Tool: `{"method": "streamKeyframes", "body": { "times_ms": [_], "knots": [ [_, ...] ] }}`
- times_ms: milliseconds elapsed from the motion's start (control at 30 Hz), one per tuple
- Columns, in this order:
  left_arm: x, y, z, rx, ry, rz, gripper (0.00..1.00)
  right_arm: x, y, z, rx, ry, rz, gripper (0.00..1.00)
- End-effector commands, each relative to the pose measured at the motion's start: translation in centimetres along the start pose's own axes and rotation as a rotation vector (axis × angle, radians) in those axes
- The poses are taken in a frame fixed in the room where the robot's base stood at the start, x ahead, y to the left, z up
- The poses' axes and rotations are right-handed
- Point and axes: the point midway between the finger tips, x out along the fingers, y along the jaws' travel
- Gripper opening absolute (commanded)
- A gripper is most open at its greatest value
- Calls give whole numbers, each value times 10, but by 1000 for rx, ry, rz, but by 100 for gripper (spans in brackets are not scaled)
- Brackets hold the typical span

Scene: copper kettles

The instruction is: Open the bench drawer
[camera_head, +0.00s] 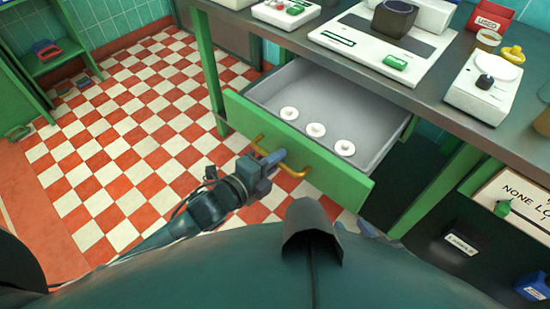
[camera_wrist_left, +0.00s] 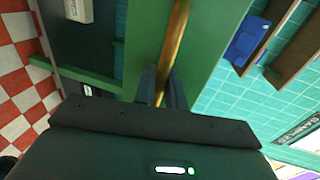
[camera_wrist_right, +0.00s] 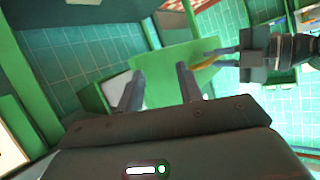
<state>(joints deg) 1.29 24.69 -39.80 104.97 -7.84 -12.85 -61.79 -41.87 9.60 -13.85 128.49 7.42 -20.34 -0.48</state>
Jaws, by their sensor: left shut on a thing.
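The bench drawer (camera_head: 300,149) has a green front and a grey inside, and it stands pulled well out from under the bench. Several white round discs (camera_head: 316,130) lie in it. Its brass handle (camera_head: 294,172) runs along the green front. My left gripper (camera_head: 266,160) is shut on the handle near its left part. In the left wrist view the brass bar (camera_wrist_left: 176,45) passes between the fingers. My right gripper (camera_wrist_right: 154,90) shows in the right wrist view, its fingers apart and empty, with the green drawer front (camera_wrist_right: 180,75) beyond it.
The bench top (camera_head: 432,85) carries a coffee scale (camera_head: 385,52), a smaller white scale (camera_head: 484,88) and a red box (camera_head: 488,20). A low green shelf (camera_head: 45,65) stands far left. The checkered floor (camera_head: 120,140) left of the drawer is clear.

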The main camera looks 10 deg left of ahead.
Motion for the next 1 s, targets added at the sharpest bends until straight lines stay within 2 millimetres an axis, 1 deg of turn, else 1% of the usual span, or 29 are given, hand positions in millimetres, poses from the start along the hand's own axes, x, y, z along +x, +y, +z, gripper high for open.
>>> {"method": "streamKeyframes", "body": {
  "times_ms": [167,200,267,467,567,667,767,900,1000],
  "knots": [
    [0,1,1,1,-2,3,0,0,1,0,-2,2,2,36],
    [0,1,1,1,-2,3,13,0,2,-1,-2,2,3,36],
    [0,1,1,1,-2,3,17,0,2,-1,-2,3,3,36],
    [0,1,0,1,-1,2,17,0,2,-1,-3,4,4,36],
    [-4,1,0,1,-1,2,17,0,2,-3,-3,6,4,36],
    [-16,1,0,1,-1,4,17,-1,2,-4,-3,6,4,36],
    [-36,1,0,0,-1,5,17,-1,2,-5,-1,4,3,36],
    [-69,2,0,-1,0,7,17,0,1,-5,1,-1,1,36],
    [-91,2,0,0,0,6,17,2,1,-4,0,-5,-1,36]
  ]
}}
